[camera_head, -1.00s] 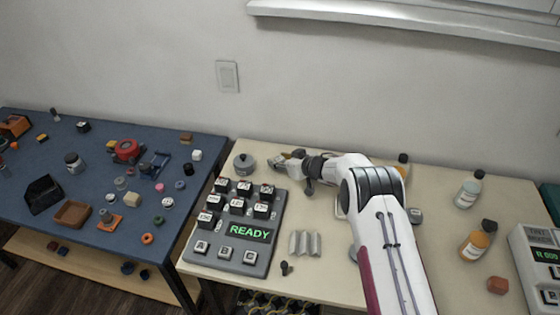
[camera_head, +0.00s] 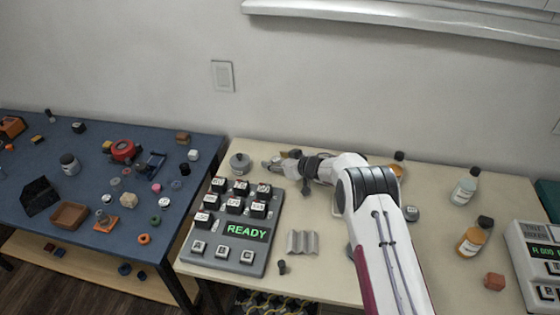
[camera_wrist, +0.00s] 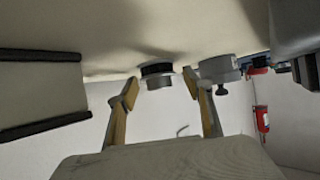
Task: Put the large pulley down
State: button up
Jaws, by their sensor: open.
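My gripper (camera_head: 270,166) is open and low over the back of the beige table, with its fingers pointing left. In the wrist view, its two yellow-sided fingers (camera_wrist: 160,86) are spread apart. A short round part with a black band and a grey end (camera_wrist: 157,72) shows in the gap near the fingertips, resting on the table surface; it may be the large pulley. I cannot tell whether a finger touches it. A grey round thing with a small knob (camera_head: 241,163) stands just left of my gripper; a similar grey one (camera_wrist: 218,70) shows beside the right finger.
A keypad box reading READY (camera_head: 233,231) stands in front of my gripper. Bottles (camera_head: 466,187) stand at the right. The blue table (camera_head: 100,185) at left holds many small parts. The wall is close behind.

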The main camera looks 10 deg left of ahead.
jog(key=shift+d+r, duration=0.1)
jog(key=shift+r, duration=0.05)
jog(key=shift+s+d+r, duration=0.3)
jog(key=shift+d+r, duration=0.05)
jog(key=shift+v, duration=5.35)
jog(key=shift+f, duration=0.1)
